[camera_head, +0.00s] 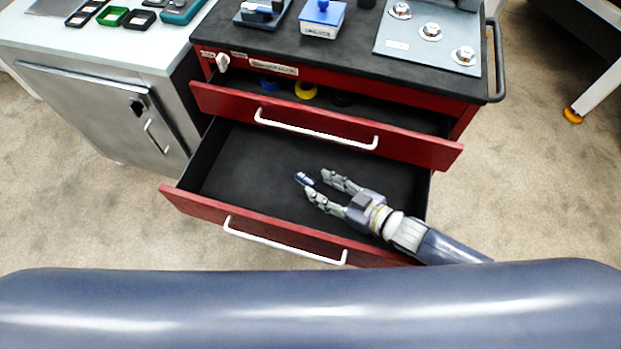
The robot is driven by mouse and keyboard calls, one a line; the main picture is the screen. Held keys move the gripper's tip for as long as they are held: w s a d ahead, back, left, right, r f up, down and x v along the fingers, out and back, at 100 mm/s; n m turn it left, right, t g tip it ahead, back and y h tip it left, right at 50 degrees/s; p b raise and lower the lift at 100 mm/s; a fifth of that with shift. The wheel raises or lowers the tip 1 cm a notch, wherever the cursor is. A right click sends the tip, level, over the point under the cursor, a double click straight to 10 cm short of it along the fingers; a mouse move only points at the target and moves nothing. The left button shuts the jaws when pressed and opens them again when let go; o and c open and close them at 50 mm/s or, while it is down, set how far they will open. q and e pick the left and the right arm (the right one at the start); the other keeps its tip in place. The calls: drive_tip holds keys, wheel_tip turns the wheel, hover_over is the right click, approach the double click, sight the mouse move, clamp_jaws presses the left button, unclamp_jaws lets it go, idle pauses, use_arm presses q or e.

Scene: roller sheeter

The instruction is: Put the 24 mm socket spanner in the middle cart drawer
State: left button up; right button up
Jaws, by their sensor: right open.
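The red tool cart has a wide-open drawer (250,165) with a dark lined floor, below a partly open upper drawer. Whether a further drawer lies below is hidden. My right gripper (318,183) reaches into the wide-open drawer from the right, its two fingers apart. A small dark, shiny cylindrical piece (304,179), which looks like the socket spanner, is just beyond the fingertips, over the drawer floor. I cannot tell whether it rests on the floor or touches a finger. My left gripper is not in view.
The upper drawer (310,130) holds a blue ring (270,83) and a yellow ring (305,91); its front overhangs the back of the lower drawer. The cart top carries a grey plate with knobs (430,35) and a blue-topped box (322,18). A white-topped cabinet (110,45) stands left.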

drive_tip(key=v, duration=0.6)
idle(0.4)
